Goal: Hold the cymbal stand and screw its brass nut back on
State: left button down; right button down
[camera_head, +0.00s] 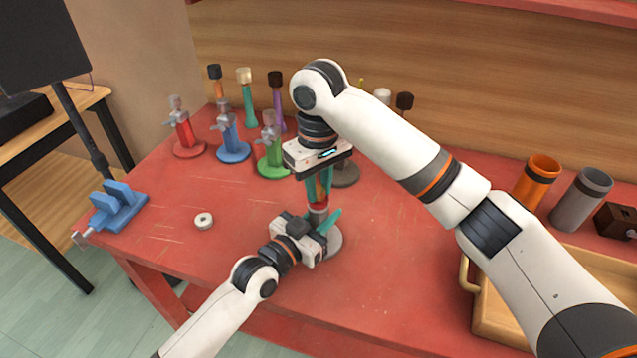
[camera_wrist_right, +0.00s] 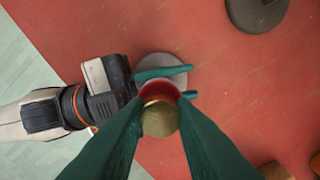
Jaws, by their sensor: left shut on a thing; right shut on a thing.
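The cymbal stand has a round grey base (camera_head: 332,243) on the red table, and the base also shows in the right wrist view (camera_wrist_right: 160,62). Its upper part has a red piece (camera_head: 317,208). My left gripper (camera_head: 326,222) is shut around the stand low down, coming from the left. My right gripper (camera_head: 318,192) points down directly above the stand. In the right wrist view its teal fingers are shut on the round brass nut (camera_wrist_right: 160,119), over the red piece (camera_wrist_right: 158,90). I cannot tell whether the nut is touching the threads.
A white ring (camera_head: 203,221) lies left of the stand. A blue clamp (camera_head: 118,207) is at the left table edge. Red (camera_head: 187,148), blue (camera_head: 233,149) and green (camera_head: 270,163) stands are behind. A wooden tray (camera_head: 493,317) and orange cup (camera_head: 537,181) are on the right.

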jog(key=m, duration=0.6)
jog(key=shift+m, duration=0.4)
jog(key=m, duration=0.6)
jog(key=c, duration=1.2)
grip_release()
jog(key=shift+r, duration=2.2)
jog(key=shift+c, duration=0.5)
